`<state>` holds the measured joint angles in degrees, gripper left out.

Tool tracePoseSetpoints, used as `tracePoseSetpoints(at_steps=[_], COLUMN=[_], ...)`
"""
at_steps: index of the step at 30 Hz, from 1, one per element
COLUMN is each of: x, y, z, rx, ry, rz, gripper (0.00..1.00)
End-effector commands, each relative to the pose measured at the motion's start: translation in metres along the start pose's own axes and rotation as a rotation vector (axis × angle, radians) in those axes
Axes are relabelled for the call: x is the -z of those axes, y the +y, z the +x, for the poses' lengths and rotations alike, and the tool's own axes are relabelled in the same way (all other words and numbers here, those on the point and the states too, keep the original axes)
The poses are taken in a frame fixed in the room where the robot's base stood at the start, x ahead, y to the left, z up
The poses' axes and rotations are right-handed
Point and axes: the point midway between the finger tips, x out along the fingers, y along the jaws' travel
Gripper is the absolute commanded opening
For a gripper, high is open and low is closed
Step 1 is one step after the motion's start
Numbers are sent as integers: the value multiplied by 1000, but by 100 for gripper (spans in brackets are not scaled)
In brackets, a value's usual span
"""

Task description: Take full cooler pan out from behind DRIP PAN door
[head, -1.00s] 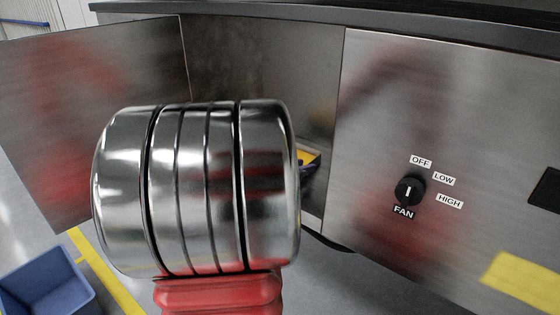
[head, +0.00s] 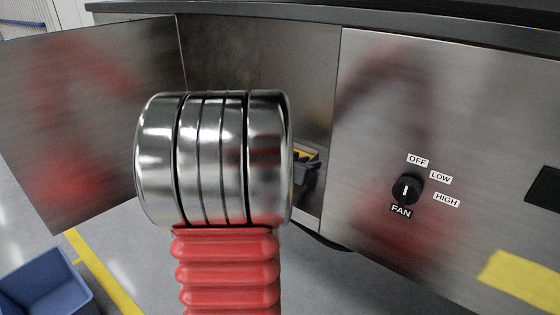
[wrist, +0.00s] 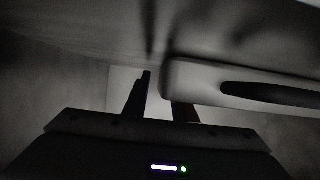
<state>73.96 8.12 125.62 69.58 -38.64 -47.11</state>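A door panel (head: 90,120), open at the left of the head view, stands beside a dark cabinet opening (head: 285,80). No DRIP PAN label is visible on it. My arm covers much of the opening. In the dark wrist view, a pale, rounded pan-like body (wrist: 195,78) with a long dark slot reaches in from the right. My gripper (wrist: 163,95) has its two dark fingers apart. The pale body's left end overlaps the right finger's tip, and the left finger is clear of it. I cannot tell whether they touch. The pan's contents are hidden.
A steel panel right of the opening carries a black FAN knob (head: 407,188) and a yellow label (head: 520,272). A dark counter edge (head: 400,25) runs above. A blue bin (head: 45,280) stands on the floor at lower left, near a yellow floor line (head: 105,275).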

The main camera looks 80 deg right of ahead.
Motion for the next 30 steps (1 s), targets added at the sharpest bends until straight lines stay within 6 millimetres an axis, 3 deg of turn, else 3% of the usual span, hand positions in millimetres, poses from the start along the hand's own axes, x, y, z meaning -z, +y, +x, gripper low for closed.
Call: tracePoseSetpoints(at_steps=[7, 17, 30], x=[0, 0, 0], y=[0, 0, 0], z=[0, 0, 0], rx=[0, 0, 0], ry=[0, 0, 0], rz=[0, 0, 0], gripper=[24, 0, 0])
